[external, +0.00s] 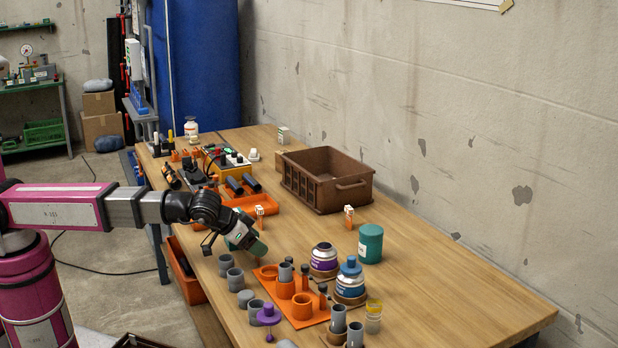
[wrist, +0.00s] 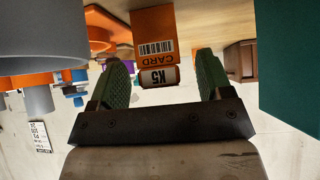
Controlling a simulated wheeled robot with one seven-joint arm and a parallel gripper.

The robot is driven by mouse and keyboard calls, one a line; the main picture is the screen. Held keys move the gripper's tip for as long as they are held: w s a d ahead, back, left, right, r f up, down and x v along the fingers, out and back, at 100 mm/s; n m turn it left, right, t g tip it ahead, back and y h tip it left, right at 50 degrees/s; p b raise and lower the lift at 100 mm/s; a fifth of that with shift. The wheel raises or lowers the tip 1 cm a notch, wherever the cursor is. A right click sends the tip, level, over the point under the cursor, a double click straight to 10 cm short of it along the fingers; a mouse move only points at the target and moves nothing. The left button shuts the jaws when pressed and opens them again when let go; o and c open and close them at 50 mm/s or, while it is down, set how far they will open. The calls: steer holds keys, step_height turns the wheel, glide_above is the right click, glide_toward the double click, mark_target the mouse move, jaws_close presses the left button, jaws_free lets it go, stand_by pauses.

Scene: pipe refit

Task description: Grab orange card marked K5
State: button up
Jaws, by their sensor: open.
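The orange card marked K5 (wrist: 154,50) shows in the wrist view, upside down, with a white label and a barcode. My gripper (wrist: 160,60) is open, with one green-padded finger on each side of the card. Gaps show between the card and both fingers, so it is not gripped. In the external view my gripper (external: 251,242) is low over the near left part of the wooden table, tilted down. There I cannot make out the K5 card, which seems hidden by the gripper.
An orange plate with cups (external: 312,318), grey cups (external: 234,279) and a purple-banded jar (external: 323,262) stand close by. A teal canister (external: 370,244) is to the right. A brown crate (external: 322,192) stands further back. The table's right part is clear.

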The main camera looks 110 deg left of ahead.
steer(key=shift+x, duration=1.2)
steer(key=c, duration=1)
steer(key=shift+r, duration=0.1)
